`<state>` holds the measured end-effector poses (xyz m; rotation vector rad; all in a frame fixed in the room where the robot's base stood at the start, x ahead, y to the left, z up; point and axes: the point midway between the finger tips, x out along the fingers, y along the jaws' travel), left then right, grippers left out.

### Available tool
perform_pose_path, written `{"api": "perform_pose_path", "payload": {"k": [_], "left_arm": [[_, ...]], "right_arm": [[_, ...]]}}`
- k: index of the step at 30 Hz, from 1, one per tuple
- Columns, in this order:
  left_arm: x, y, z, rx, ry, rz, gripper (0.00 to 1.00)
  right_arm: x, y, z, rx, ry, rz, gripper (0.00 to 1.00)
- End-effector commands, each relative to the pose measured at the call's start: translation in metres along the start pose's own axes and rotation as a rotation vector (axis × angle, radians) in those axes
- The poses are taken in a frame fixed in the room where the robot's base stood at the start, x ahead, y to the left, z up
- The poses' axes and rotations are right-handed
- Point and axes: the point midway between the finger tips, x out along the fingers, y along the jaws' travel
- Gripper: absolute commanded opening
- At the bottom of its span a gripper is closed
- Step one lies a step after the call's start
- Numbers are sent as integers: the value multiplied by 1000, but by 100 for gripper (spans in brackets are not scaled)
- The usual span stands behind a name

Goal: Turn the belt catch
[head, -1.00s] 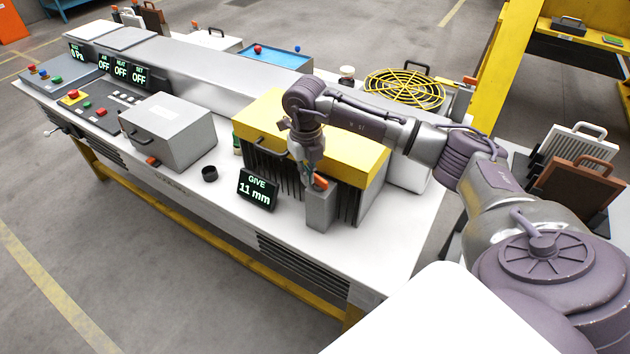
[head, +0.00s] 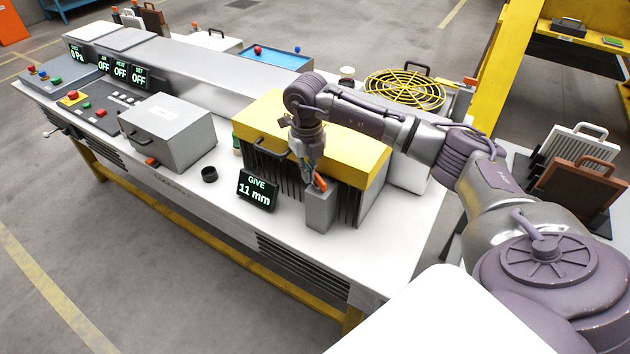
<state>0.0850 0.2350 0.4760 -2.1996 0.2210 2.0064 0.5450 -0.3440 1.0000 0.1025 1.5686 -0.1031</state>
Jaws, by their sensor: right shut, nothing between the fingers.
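My right gripper (head: 312,180) points down at the top of a small grey post (head: 321,212) in front of the yellow-topped box. An orange-red catch (head: 320,183) sits on top of the post, right at the fingertips. The gripper is shut with nothing between its fingers. I cannot tell whether the fingers touch the catch. The gripper partly hides the catch and the front of the box. My left gripper is not in view.
The yellow-topped box (head: 350,150) stands just behind the post. A display reading GIVE 11 mm (head: 257,191) stands to the left. The bench front (head: 290,235) is clear.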

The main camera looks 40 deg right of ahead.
Motion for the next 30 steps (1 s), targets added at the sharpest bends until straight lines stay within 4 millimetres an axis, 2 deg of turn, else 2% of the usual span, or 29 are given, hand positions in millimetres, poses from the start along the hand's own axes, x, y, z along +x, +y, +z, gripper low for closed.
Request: {"api": "perform_pose_path", "payload": {"k": [30], "left_arm": [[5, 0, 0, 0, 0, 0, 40]], "right_arm": [[0, -12, 6, 1, 1, -1, 0]]}}
